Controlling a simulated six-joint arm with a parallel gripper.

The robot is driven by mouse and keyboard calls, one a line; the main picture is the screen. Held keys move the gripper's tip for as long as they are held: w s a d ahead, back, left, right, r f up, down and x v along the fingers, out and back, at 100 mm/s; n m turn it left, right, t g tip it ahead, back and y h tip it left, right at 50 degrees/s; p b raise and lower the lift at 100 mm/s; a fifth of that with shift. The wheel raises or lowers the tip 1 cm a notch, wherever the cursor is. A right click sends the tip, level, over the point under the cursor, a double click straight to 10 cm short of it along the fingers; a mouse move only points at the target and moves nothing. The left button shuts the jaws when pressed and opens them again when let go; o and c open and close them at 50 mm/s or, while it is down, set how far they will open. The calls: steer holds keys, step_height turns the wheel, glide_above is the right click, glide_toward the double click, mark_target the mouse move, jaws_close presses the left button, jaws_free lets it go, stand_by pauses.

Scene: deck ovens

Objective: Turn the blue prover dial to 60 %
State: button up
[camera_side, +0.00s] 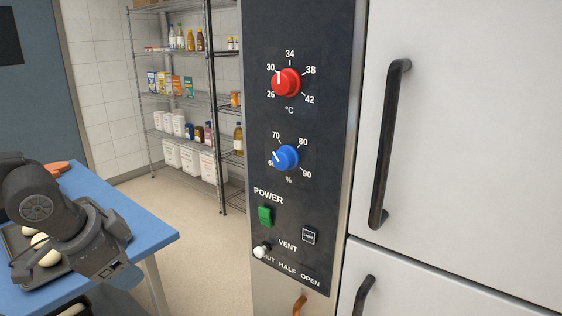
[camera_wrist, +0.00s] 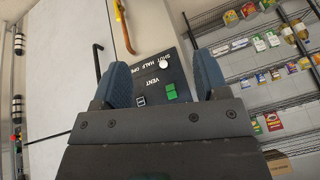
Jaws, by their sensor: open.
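The blue prover dial (camera_side: 285,157) sits on the dark control panel (camera_side: 325,70) in the side view. Its white mark points up and left, between the 60 and 70 marks. The 60 label is partly covered by the dial. My gripper (camera_side: 112,278) is at the lower left of the side view, low and well apart from the panel. In the wrist view my gripper (camera_wrist: 162,72) is open, with nothing between its two blue fingers. The wrist view shows the lower panel upside down; the blue dial does not show there.
A red temperature dial (camera_side: 287,82) is above the blue one. A black door handle (camera_side: 390,145) stands out at right. A blue table (camera_side: 145,232) is at left.

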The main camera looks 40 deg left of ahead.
steer(key=m+y, duration=0.1)
steer(key=m, duration=0.2)
steer(key=m+t, duration=1.3)
steer(key=m, duration=1.7)
glide_toward(280, 163)
steer(key=w, duration=0.6)
steer(key=w+a, duration=0.1)
steer(key=w, duration=0.2)
steer(key=shift+w+r, duration=0.25)
steer(key=shift+w, duration=0.1)
